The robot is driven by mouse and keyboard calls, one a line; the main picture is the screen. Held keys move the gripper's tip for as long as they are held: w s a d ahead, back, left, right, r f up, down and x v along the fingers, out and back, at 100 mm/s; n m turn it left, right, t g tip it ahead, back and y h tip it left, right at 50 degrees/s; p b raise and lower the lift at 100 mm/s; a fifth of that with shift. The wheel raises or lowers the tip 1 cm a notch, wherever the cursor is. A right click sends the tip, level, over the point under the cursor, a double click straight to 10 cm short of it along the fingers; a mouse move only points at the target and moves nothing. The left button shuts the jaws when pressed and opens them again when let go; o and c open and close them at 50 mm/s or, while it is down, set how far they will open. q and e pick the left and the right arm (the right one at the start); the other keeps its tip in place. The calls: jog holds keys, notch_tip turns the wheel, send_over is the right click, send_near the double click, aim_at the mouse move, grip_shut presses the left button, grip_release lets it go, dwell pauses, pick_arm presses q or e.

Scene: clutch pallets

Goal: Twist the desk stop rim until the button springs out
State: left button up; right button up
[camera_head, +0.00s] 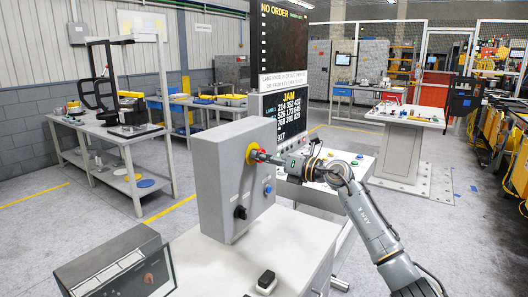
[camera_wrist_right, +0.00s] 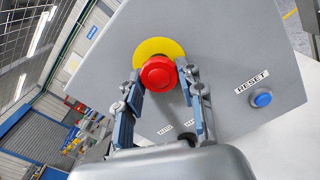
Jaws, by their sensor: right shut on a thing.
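The red stop button (camera_wrist_right: 157,73) sits on a yellow round plate (camera_wrist_right: 158,47) on the grey control box (camera_head: 222,165). In the head view the button (camera_head: 261,153) shows only in part, and the yellow plate (camera_head: 251,153) stands out on the box's right face. My right gripper (camera_wrist_right: 162,79) has one finger on each side of the red rim and is shut on it. In the head view my right gripper (camera_head: 280,160) reaches the button from the right. The far side of the rim is hidden. My left gripper is not in view.
A blue button (camera_wrist_right: 262,99) labelled RESET and a black knob (camera_head: 240,212) share the box's face. The box stands on a pale desk (camera_head: 205,262). A black switch (camera_head: 266,280) and a dark console (camera_head: 115,268) are near the front.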

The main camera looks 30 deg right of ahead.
jog(key=shift+r+m+p, duration=0.15)
jog(key=shift+m+p, duration=1.65)
jog(key=shift+m, duration=0.1)
jog(key=o, duration=1.2)
jog(key=v, duration=1.2)
